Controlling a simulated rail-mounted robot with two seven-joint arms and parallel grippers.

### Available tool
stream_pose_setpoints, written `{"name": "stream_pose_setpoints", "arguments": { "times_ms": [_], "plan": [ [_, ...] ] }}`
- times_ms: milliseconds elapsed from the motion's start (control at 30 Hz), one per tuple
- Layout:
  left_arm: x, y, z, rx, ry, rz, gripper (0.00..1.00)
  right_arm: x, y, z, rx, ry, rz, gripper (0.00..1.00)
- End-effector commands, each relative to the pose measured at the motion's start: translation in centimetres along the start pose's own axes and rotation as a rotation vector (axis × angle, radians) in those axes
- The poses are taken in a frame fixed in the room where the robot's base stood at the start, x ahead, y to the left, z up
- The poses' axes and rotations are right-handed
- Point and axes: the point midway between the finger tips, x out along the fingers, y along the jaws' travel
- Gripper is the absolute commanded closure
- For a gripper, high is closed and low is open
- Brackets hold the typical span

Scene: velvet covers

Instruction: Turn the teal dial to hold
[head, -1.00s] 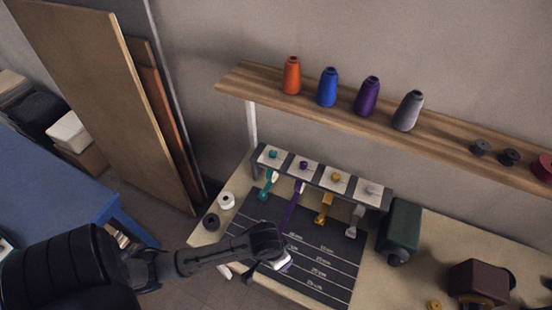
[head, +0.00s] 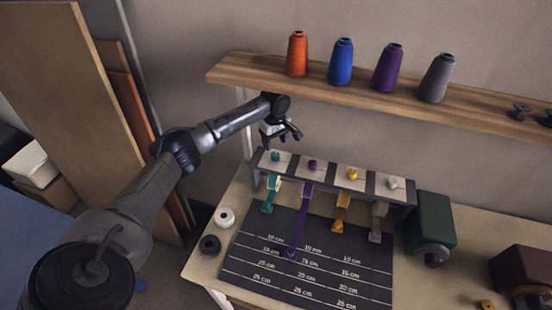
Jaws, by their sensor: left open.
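The teal dial (head: 276,156) sits on the leftmost white plate on top of the dispenser rack (head: 331,186). A purple dial (head: 312,165), a yellow dial (head: 352,174) and a grey dial (head: 392,183) sit on the plates to its right. The teal ribbon (head: 270,196) hangs below the teal dial. My left gripper (head: 283,138) is open and empty, just above and behind the teal dial, fingers pointing down. It appears apart from the dial. The dial's marking is too small to read. My right gripper is not in view.
A wooden shelf (head: 240,72) with several thread cones runs above the rack, close to my left arm. A dark measuring mat (head: 245,270) lies in front. White (head: 225,217) and black (head: 209,245) spools stand at left. A green machine (head: 432,220) stands at right.

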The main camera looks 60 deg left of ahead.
Motion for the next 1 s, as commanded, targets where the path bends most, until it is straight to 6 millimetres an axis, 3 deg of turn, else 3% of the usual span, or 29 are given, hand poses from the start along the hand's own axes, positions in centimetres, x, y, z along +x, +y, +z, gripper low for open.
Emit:
{"name": "stream_pose_setpoints", "arguments": {
  "times_ms": [500,933,1000],
  "plan": [
    [6.2,0.0,0.0,-0.003,0.000,-0.001,0.39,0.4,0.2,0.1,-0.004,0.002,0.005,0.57],
    [7.0,-0.1,-0.1,-0.002,0.001,0.000,0.39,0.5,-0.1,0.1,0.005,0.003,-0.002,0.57],
    [7.0,-0.1,0.0,-0.002,0.001,0.000,0.43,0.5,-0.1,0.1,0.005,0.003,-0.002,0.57]
  ]
}}
